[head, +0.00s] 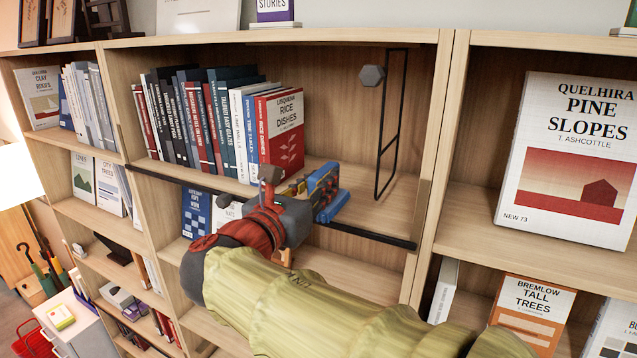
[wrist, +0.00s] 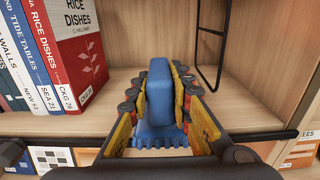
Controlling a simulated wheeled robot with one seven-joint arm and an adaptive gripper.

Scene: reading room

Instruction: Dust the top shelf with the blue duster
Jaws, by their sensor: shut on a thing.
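The blue duster (head: 328,192) is held between the fingers of my gripper (head: 305,190), just at the front of the top shelf (head: 372,205) in the middle bay. In the wrist view the duster (wrist: 159,95) stands upright between the yellow-padded fingers of my gripper (wrist: 160,100), with a toothed blue part below it. The bare shelf board (wrist: 115,118) lies behind and to both sides of it. I cannot tell whether the duster touches the board. My gripper and arm hide part of the shelf's front edge.
A row of books (head: 205,115) fills the shelf's left part, ending in the red Rice Dishes book (head: 281,130). A thin black wire frame (head: 379,150) stands at the right, with a grey hexagonal knob (head: 372,75) beside it. A black rail (head: 365,234) runs along the front edge. The board between books and frame is clear.

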